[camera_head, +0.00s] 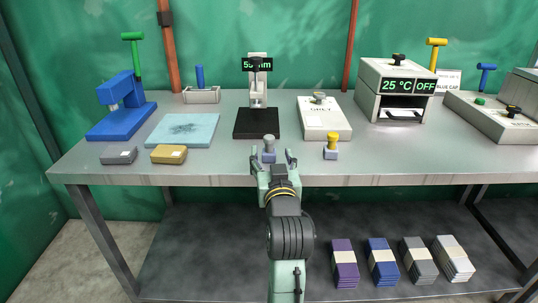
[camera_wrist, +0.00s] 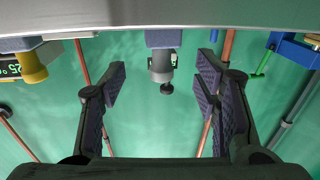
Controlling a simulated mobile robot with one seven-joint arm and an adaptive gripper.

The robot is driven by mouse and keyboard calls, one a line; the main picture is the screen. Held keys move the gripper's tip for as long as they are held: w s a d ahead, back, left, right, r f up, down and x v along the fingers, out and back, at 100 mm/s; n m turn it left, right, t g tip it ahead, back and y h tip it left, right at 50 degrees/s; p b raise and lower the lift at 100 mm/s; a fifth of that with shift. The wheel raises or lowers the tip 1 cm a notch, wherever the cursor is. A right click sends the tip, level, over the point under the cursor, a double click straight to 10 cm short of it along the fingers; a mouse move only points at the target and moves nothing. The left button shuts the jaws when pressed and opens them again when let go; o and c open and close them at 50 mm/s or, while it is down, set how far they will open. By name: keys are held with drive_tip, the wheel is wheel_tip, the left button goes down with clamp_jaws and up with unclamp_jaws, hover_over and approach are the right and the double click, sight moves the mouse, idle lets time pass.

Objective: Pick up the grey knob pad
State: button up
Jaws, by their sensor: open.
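The grey knob pad (camera_head: 269,146) stands upright near the front edge of the table, a blue-grey block with a grey knob on top. In the wrist view, which is upside down, the pad (camera_wrist: 161,60) shows in the middle, between and beyond the fingers. My gripper (camera_head: 272,161) is open and empty, its two fingers pointing toward the pad at the table's front edge. In the wrist view my gripper (camera_wrist: 162,85) has a clear gap between its fingers. I cannot tell whether either finger touches the pad.
A similar pad with a yellow knob (camera_head: 331,146) stands to the right. A black-based gauge stand (camera_head: 257,122) is behind the grey knob pad. A white box (camera_head: 324,118), yellow block (camera_head: 169,154), grey block (camera_head: 118,155) and light blue mat (camera_head: 182,130) lie around. The table's front edge (camera_head: 200,180) is close.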

sight(270, 148)
drive_tip(key=shift+w+a+p, duration=0.2)
drive_tip(key=shift+w+p, duration=0.25)
drive_tip(key=shift+w, duration=0.9)
drive_tip(key=shift+w+a+p, duration=0.15)
drive_tip(key=shift+w+p, duration=0.3)
drive_tip(key=shift+w, duration=0.9)
drive_tip(key=shift+c, duration=0.2)
clamp_jaws()
